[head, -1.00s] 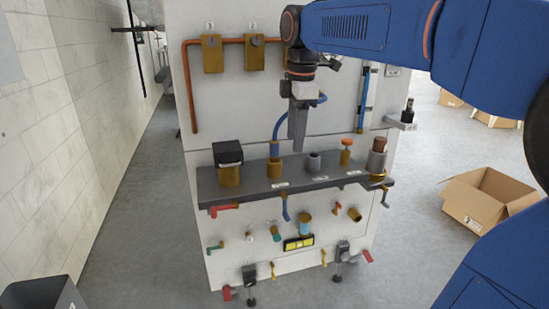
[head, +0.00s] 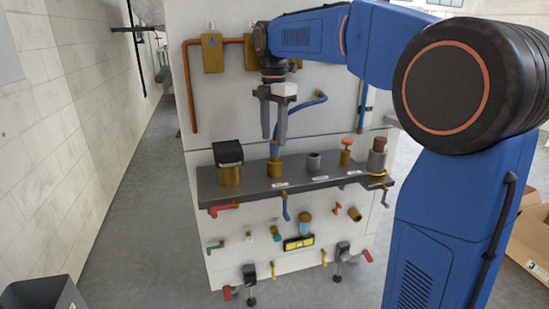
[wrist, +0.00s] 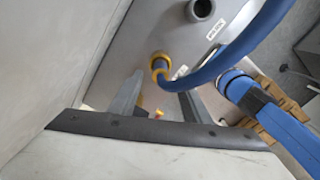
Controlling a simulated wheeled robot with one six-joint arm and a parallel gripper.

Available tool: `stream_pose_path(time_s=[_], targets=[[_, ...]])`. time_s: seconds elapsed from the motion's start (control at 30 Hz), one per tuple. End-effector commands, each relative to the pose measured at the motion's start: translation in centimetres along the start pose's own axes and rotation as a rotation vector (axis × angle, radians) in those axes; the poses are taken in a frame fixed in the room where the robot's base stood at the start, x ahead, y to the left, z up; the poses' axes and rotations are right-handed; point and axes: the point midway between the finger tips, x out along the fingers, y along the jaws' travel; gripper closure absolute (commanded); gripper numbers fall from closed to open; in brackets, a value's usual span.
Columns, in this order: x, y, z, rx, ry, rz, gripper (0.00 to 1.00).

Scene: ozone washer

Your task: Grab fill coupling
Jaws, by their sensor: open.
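The fill coupling appears to be the brass fitting (head: 274,168) at the lower end of the blue hose (head: 312,103), standing upright on the dark shelf. My gripper (head: 273,138) is open and empty, pointing down just above this fitting, with its two fingers to either side of the hose's line. In the wrist view the yellow brass fitting (wrist: 160,62) with its blue hose (wrist: 232,54) lies a little beyond the gap between my fingertips (wrist: 160,86). The fingers do not appear to touch the fitting.
The white panel is close behind. A cardboard box (head: 529,243) sits on the floor at right.

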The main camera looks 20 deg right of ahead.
Motion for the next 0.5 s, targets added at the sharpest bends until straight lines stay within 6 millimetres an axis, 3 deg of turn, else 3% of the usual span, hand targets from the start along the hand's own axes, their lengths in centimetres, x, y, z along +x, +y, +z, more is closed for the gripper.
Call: stream_pose_path(time_s=[0.17,0.5], targets=[[0.9,0.0,0.0,0.001,0.0,-0.001,0.57],[5.1,0.0,0.3,0.001,0.0,-0.001,0.57]])
